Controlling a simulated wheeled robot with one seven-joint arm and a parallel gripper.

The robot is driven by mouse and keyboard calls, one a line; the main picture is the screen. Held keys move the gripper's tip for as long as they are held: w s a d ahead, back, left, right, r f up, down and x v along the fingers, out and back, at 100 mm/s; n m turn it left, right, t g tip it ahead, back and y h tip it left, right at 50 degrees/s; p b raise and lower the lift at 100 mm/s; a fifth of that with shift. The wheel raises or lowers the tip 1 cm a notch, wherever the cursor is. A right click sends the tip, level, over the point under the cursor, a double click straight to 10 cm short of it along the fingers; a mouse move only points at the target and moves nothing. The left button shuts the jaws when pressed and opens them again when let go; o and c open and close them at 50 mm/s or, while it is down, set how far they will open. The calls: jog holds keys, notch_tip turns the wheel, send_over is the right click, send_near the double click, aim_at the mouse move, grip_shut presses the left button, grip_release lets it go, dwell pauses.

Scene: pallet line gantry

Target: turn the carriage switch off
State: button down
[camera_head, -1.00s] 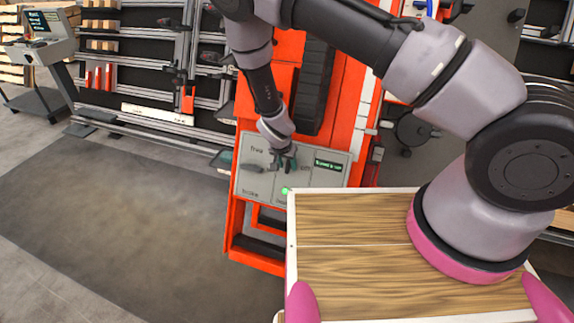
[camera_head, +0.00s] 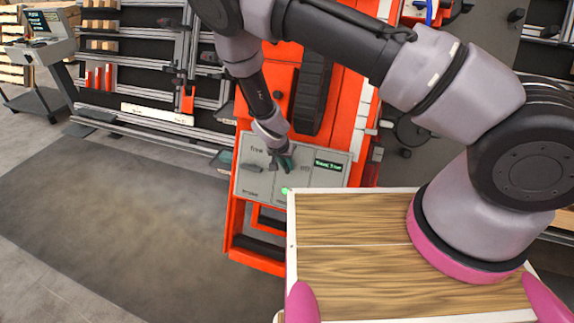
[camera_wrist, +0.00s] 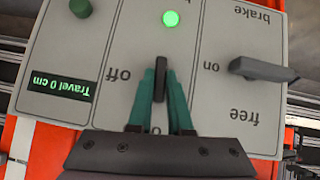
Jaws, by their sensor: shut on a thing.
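The carriage switch (camera_wrist: 160,84) is a dark upright handle on a grey panel (camera_wrist: 50,45). Its tip points up in the wrist view, between the printed words "off" to its left and "on" to its right. My gripper (camera_wrist: 161,76) has its teal fingers shut on the handle, one on each side. In the head view my gripper (camera_head: 283,163) reaches down to the panel's middle, and the handle there is mostly hidden by it. A green lamp (camera_wrist: 171,18) beyond the handle is lit.
A brake/free lever (camera_wrist: 262,70) sits beside the switch. A display (camera_wrist: 62,89) reads "Travel 0 cm", with a dark green button (camera_wrist: 81,8) near it. The panel is on an orange frame (camera_head: 236,235). Open floor (camera_head: 120,220) lies to the left.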

jog(key=n+h, duration=0.2)
jog(key=shift+a+f+n+h, duration=0.1)
jog(key=shift+a+n+h, duration=0.1)
jog(key=shift+n+h, duration=0.2)
jog(key=n+h, duration=0.3)
jog(key=shift+a+f, duration=0.1)
jog(key=shift+a, duration=0.05)
jog(key=n+h, duration=0.2)
jog(key=shift+a+f+n, duration=0.1)
jog(key=shift+n, duration=0.3)
jog(key=n+t+h, duration=0.2)
jog(key=n, duration=0.1)
jog(key=shift+s+f+n, duration=0.1)
jog(key=shift+n, duration=0.2)
jog(key=c, duration=0.8)
grip_release()
jog(key=shift+c, duration=0.2)
